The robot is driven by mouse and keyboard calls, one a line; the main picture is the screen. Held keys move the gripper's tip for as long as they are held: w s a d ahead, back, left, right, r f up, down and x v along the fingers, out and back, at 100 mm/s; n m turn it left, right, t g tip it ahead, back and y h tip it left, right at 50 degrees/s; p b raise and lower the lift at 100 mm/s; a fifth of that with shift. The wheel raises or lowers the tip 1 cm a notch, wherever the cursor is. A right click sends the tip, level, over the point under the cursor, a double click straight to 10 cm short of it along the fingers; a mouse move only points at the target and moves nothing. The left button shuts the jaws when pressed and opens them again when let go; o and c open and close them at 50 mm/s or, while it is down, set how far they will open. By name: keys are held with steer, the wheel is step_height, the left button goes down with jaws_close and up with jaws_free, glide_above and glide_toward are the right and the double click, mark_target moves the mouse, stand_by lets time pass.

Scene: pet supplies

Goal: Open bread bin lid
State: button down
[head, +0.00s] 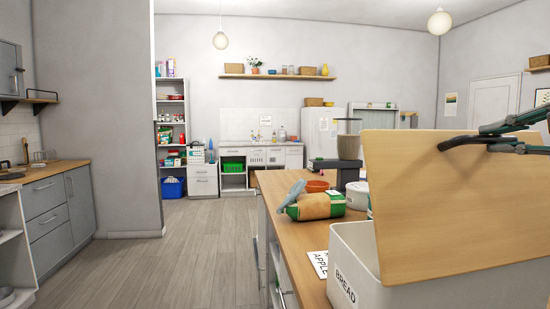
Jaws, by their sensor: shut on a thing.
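The white bread bin (350,262), marked BREAD, stands at the near right of the wooden counter. Its wooden lid (440,205) is raised and steeply tilted, so the bin's left part shows open at the top. My gripper (484,140) comes in from the right edge and is at the lid's upper edge, shut on the lid. The raised lid hides most of the bin's inside.
The floor (190,255) left of the counter is clear.

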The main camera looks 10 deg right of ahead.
steer(key=s+f+t+b, duration=0.1)
steer(key=s+t+b, duration=0.3)
steer(key=s+b, duration=0.4)
steer(key=shift+f+t+b, duration=0.3)
steer(key=shift+b, duration=2.45)
steer(key=shift+d, duration=0.1)
steer(key=c, duration=1.6)
jaws_free()
steer(key=s+f, duration=0.2)
steer(key=s, duration=1)
steer(key=shift+d, duration=0.2)
steer(key=shift+w, duration=0.1)
